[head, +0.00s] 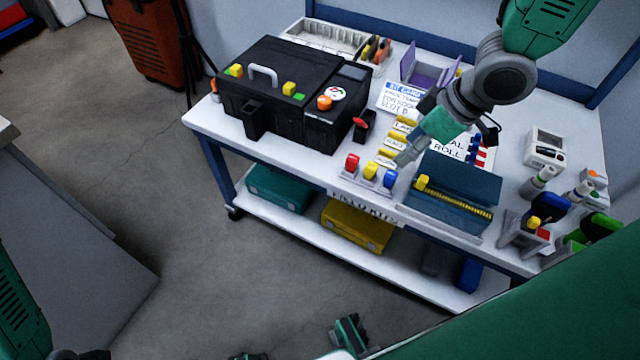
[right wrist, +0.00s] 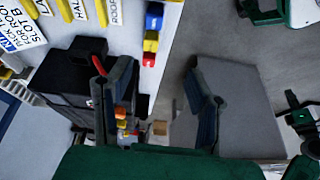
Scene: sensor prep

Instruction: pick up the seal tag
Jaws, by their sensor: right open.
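My right gripper (head: 405,156) comes down from the upper right over the white table, near the front edge. In the right wrist view its two dark fingers (right wrist: 156,100) stand wide apart with nothing between them. Several yellow tags with printed labels (head: 386,152) lie in a row beside and partly behind the gripper. They also show at the top of the right wrist view (right wrist: 102,12). I cannot tell which small item is the seal tag; no readable label singles it out. My left arm shows at the lower left, but its gripper is out of view.
A black case (head: 290,85) stands left on the white table (head: 205,118). Red, yellow and blue blocks (head: 370,172) stand at the front edge. A dark blue tray (head: 455,205) is right of them. Bottles (head: 540,180) and holders crowd the right end. Open floor lies in front.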

